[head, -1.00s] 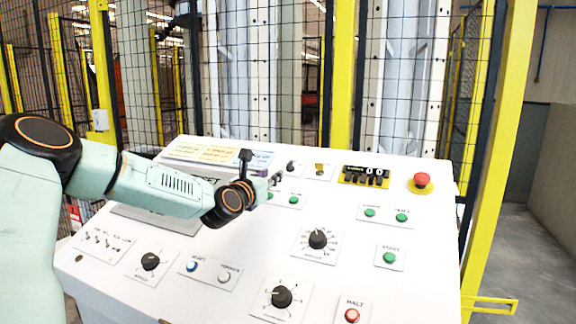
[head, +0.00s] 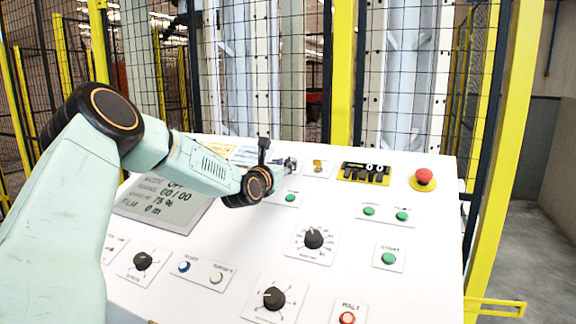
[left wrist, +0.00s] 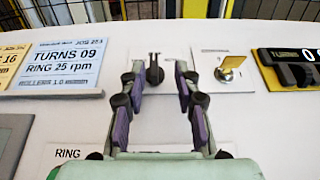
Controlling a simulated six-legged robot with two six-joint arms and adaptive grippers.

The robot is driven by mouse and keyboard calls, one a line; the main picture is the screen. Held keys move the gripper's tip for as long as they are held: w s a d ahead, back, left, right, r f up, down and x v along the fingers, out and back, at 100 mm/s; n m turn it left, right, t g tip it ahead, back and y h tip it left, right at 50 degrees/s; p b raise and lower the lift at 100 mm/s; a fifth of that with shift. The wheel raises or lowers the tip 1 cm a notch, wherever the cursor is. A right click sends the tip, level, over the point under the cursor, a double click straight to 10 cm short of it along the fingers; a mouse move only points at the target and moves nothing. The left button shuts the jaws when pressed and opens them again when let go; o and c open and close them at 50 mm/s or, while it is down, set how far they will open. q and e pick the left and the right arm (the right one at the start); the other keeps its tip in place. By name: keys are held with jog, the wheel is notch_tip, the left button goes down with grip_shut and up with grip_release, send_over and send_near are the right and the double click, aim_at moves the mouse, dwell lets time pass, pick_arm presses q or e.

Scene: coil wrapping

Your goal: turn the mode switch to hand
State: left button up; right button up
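A small black knob (left wrist: 154,72) on a white plate stands between the fingers of my left gripper in the left wrist view. I take it for the mode switch; its label cannot be read, and its handle points roughly up in the picture. My left gripper (left wrist: 157,84) is open, with a purple-padded finger on each side of the knob. I cannot tell whether either finger touches it. In the head view my left gripper (head: 288,165) is at the upper part of the white panel (head: 215,250) and hides the knob. My right gripper is not in view.
A brass key switch (left wrist: 229,70) is just right of the gripper, with a black-and-yellow counter (head: 364,173) beyond it. A red mushroom button (head: 423,177) is farther right. Printed cards (left wrist: 58,66) lie left. Green buttons and dials spread below; a mesh fence stands behind.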

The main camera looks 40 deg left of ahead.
pick_arm(q)
jog(key=shift+w+a, duration=0.45)
jog(key=shift+a, duration=0.4)
jog(key=shift+w+d, duration=0.4)
jog(key=shift+w, duration=0.15)
jog(key=shift+s+a, duration=0.25)
jog(key=shift+a, duration=0.05)
jog(key=c, duration=0.4)
jog(key=shift+d+r, duration=0.1)
jog(key=shift+r, duration=0.05)
grip_shut()
